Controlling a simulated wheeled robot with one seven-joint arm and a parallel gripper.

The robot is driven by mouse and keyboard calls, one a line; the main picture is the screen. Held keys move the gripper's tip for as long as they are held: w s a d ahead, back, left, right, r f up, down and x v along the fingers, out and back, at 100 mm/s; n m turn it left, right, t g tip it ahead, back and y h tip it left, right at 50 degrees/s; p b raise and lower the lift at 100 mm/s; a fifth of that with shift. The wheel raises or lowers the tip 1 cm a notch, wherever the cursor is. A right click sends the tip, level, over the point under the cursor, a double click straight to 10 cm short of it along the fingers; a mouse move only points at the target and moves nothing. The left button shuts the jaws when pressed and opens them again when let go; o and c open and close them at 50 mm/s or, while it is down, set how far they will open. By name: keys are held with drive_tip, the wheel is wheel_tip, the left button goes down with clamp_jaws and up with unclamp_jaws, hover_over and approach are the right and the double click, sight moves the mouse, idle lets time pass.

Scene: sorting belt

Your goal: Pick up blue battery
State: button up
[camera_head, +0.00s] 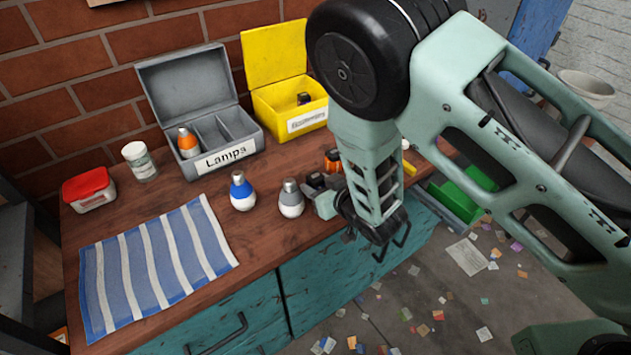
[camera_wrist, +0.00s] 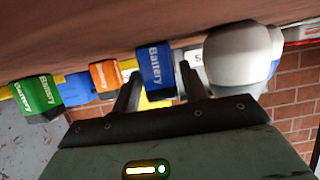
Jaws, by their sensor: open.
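A blue battery (camera_wrist: 157,66) with a "Battery" label stands on the bench in the wrist view, which shows the scene upside down. My gripper (camera_wrist: 160,84) is open. Its two dark fingers point toward the blue battery, one to each side of it in the picture; I cannot tell whether they touch it. In the head view my gripper (camera_head: 326,200) is low at the bench's front edge, partly hidden by my arm. I cannot make out the blue battery clearly there.
Close by are an orange battery (camera_wrist: 104,77), a green battery (camera_wrist: 36,95), another blue block (camera_wrist: 76,89) and a grey-white lamp (camera_head: 291,199). A blue-white lamp (camera_head: 242,192), Lamps box (camera_head: 233,163), yellow box (camera_head: 270,104) and striped cloth (camera_head: 155,262) lie further left.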

drive_tip(key=shift+x, duration=0.75)
drive_tip(key=c, duration=0.8)
drive_tip(key=shift+r, duration=0.1)
